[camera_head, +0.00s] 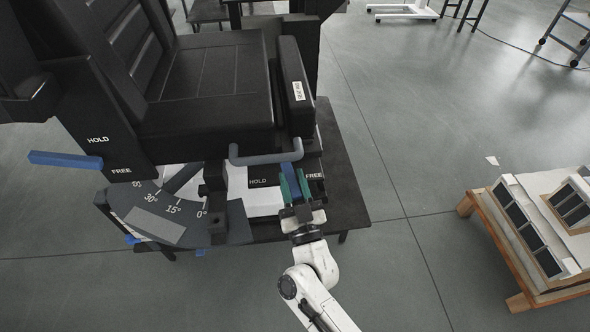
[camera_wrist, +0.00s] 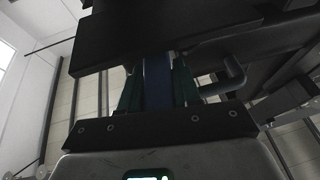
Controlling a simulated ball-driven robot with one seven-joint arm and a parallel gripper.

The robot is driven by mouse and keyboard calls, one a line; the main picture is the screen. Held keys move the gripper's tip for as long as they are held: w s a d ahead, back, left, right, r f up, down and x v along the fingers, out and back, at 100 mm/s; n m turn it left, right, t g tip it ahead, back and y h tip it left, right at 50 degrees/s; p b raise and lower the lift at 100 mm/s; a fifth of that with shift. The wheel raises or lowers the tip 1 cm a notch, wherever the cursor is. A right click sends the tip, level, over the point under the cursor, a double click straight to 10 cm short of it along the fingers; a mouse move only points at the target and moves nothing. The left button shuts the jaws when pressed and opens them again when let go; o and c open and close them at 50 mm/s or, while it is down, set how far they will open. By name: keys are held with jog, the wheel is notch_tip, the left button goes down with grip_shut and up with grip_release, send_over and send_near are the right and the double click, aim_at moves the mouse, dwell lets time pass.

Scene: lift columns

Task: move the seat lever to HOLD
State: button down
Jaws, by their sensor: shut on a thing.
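The black seat (camera_head: 215,95) stands on a low dark table. A blue lever (camera_head: 291,179) sticks out below the seat's front edge, between a HOLD label (camera_head: 258,181) on its left and a FREE label (camera_head: 314,175) on its right, a little nearer to FREE. My gripper (camera_head: 294,180) has its green fingers on either side of this lever and is shut on it. In the wrist view the blue lever (camera_wrist: 157,82) stands between the two green fingers; its far end is hidden under the dark seat part.
A second blue lever (camera_head: 65,160) stands at the left by its own HOLD and FREE labels. A grey bent handle (camera_head: 265,157) runs just above my gripper. An angle scale (camera_head: 165,212) lies to the left. A wooden pallet (camera_head: 535,235) stands at the right, with clear floor between.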

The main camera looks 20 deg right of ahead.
aim_at(277, 184)
jog(key=shift+w+a+m+g+h+p, duration=0.15)
jog(key=shift+a+m+g+h, duration=0.5)
jog(key=shift+h, duration=0.8)
jog(key=shift+w+a+m+g+h+p, duration=0.1)
jog(key=shift+w+a+m+g+h, duration=0.3)
jog(key=shift+m+h, duration=0.75)
jog(key=shift+w+a+m+g+h+p, duration=0.1)
jog(key=shift+a+m+g+h, duration=0.45)
jog(key=shift+h, duration=1.15)
jog(key=c, duration=0.9)
grip_release()
jog(key=shift+o, duration=0.2)
jog(key=v, duration=1.1)
jog(key=shift+w, duration=0.1)
